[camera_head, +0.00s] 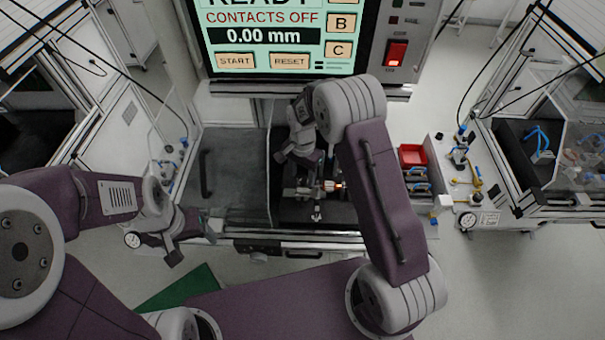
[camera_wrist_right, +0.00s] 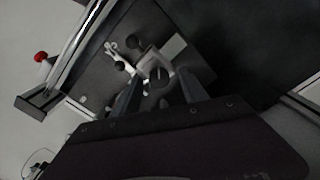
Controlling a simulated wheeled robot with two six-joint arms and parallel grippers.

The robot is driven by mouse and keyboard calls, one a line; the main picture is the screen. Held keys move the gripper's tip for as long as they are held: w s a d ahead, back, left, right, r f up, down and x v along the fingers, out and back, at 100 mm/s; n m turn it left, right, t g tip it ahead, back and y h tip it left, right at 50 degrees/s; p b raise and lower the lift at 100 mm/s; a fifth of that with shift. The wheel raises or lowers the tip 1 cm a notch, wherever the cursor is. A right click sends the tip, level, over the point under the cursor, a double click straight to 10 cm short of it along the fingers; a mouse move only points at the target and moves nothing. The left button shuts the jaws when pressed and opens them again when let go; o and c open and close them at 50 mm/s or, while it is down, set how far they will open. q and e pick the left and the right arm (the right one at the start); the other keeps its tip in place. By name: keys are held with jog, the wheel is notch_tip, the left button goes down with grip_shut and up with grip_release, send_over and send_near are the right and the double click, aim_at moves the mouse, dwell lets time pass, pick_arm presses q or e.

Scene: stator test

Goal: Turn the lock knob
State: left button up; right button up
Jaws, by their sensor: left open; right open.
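My right gripper (camera_head: 327,172) reaches down into the test bench below the screen; its arm and wrist hide part of it. In the right wrist view its two open fingers (camera_wrist_right: 158,92) stand either side of a dark rounded part (camera_wrist_right: 158,78) on a light metal bracket; contact cannot be told. Beside this are small black ball-ended knobs (camera_wrist_right: 120,66) and a pale star-shaped handle (camera_wrist_right: 110,47). That handle also shows in the head view (camera_head: 316,216). I cannot tell which part is the lock knob. My left gripper (camera_head: 192,245) is open and empty left of the bench front.
A screen (camera_head: 265,36) reads CONTACTS OFF and 0.00 mm, with a red switch (camera_head: 396,53) at its right. A clear sliding panel (camera_head: 236,172) covers the bench's left part.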

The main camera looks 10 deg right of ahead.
aim_at(303, 178)
notch_tip(303, 178, up, 9)
jog(key=b, duration=0.1)
dwell(0.5)
jog(key=s+d+r+b, duration=0.2)
jog(key=s+d+r, duration=0.1)
jog(key=s, duration=0.4)
jog(key=s+f+n, duration=0.3)
jog(key=s+n, duration=0.1)
jog(key=s, duration=0.2)
jog(key=s+d+f+n+t, duration=0.1)
jog(key=s+f+n, duration=0.2)
jog(key=s+n, duration=0.2)
jog(key=shift+s+d, duration=0.3)
jog(key=shift+s, duration=0.05)
